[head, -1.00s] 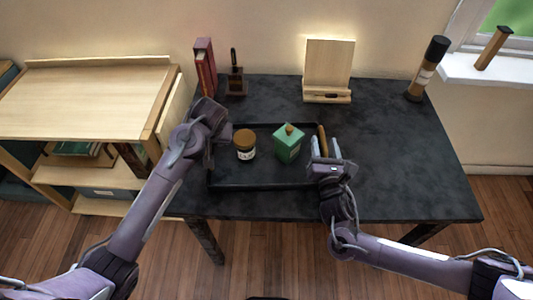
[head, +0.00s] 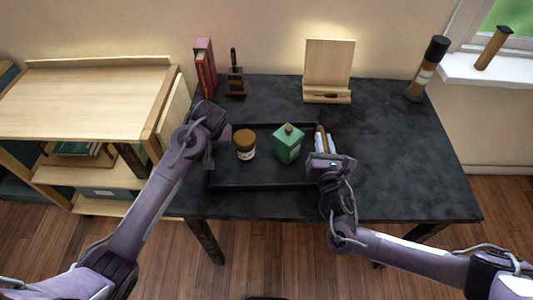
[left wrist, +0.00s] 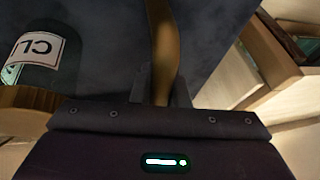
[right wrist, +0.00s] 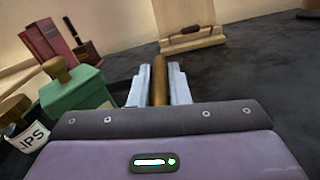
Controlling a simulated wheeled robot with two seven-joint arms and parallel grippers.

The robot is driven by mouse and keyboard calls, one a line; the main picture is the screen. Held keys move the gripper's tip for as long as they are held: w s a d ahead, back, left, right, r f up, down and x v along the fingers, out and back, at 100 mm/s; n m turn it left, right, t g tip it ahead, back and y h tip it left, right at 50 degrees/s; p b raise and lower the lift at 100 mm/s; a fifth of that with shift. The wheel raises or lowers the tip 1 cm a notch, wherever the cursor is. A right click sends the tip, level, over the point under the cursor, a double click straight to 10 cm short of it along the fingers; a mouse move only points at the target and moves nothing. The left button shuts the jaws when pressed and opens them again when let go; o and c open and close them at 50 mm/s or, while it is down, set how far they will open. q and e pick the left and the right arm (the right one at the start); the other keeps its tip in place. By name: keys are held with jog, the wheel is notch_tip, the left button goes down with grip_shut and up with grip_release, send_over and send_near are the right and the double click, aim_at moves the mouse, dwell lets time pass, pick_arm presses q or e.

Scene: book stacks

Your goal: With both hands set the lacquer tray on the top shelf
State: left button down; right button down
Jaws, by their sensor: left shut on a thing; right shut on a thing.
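The black lacquer tray (head: 262,184) lies on the dark table, carrying a brown-lidded jar (head: 245,144) and a green box with a knob (head: 288,145). My right gripper (head: 322,142) is shut on the brass-coloured handle at the tray's right end; the handle stands between the fingers in the right wrist view (right wrist: 160,80). My left gripper (head: 211,138) is at the tray's left end, its fingers mostly hidden by my arm. The left wrist view shows it shut on the other handle (left wrist: 163,50). The top shelf (head: 85,100) is the pale wooden surface at the left.
Red books (head: 206,70) and a dark stand (head: 236,82) are at the table's back left. A wooden easel-like stand (head: 329,68) is at the back middle, a dark-capped cylinder (head: 428,68) at the back right. The table's right side is clear.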

pick_arm(q)
jog(key=shift+r, duration=0.15)
pick_arm(e)
jog(key=shift+r, duration=0.15)
